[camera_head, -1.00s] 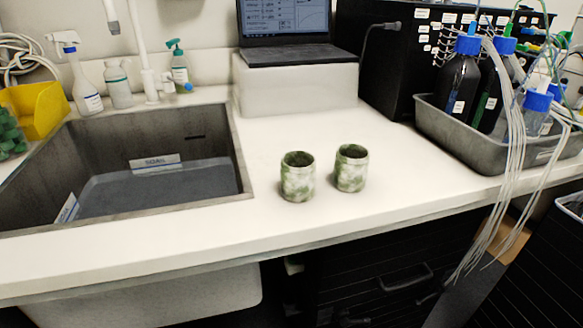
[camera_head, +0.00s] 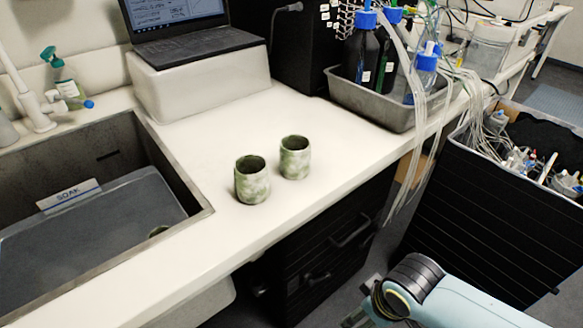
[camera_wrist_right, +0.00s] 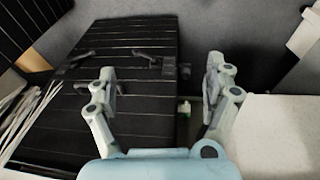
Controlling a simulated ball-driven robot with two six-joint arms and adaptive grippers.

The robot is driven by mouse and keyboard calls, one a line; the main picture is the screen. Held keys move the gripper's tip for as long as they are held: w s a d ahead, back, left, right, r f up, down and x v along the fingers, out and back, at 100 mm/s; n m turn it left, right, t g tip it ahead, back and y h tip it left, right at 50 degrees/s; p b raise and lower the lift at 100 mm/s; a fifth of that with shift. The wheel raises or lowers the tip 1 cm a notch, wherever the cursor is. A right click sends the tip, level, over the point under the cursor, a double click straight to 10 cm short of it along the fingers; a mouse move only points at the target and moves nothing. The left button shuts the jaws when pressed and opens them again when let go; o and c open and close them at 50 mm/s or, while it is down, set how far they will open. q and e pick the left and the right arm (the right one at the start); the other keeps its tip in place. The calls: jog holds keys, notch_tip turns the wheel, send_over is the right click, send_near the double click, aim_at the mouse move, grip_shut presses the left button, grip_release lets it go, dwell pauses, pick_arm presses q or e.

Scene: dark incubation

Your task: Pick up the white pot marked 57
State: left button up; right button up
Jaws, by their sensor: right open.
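Two mottled green-and-white pots stand upright on the white counter in the head view, the nearer left pot (camera_head: 252,181) and the right pot (camera_head: 295,158) a little behind it. They are close together but apart. I cannot make out a 57 on either one, and no plain white pot shows. My right gripper (camera_wrist_right: 160,82) is open and empty in the right wrist view, pointing toward the floor and dark drawers. My right arm (camera_head: 430,292) shows at the bottom right of the head view, off the counter and well away from the pots. My left gripper is not in view.
A sink (camera_head: 100,215) lies left of the pots. A laptop (camera_head: 190,40) sits on a white block (camera_head: 200,82) behind them. A grey tray (camera_head: 375,103) of bottles with hanging tubes stands to the right. Dark drawers (camera_head: 320,245) are below the counter edge.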

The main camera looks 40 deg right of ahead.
jog(key=w+a+r+n+p, duration=0.1)
jog(key=w+r+p, duration=0.2)
jog(key=r, duration=0.9)
jog(key=w+r+n+p, duration=0.1)
jog(key=w+r+p, duration=0.25)
jog(key=r, duration=0.85)
notch_tip(320, 180, up, 6)
jog(key=n+g, duration=0.2)
jog(key=n, duration=0.7)
send_over(296, 158)
jog(key=w+d, duration=0.2)
jog(key=shift+y, duration=0.4)
jog(key=f, duration=0.4)
jog(key=shift+s+d+f, duration=0.1)
jog(key=shift+s+f, duration=0.05)
jog(key=shift+s, duration=0.05)
jog(key=f, duration=0.3)
jog(key=w+f+p, duration=0.1)
jog(key=f, duration=0.1)
jog(key=shift+f, duration=0.3)
jog(key=shift+s, duration=0.1)
jog(key=shift+c, duration=0.4)
jog(key=c, duration=1.2)
jog(key=shift+r, duration=0.1)
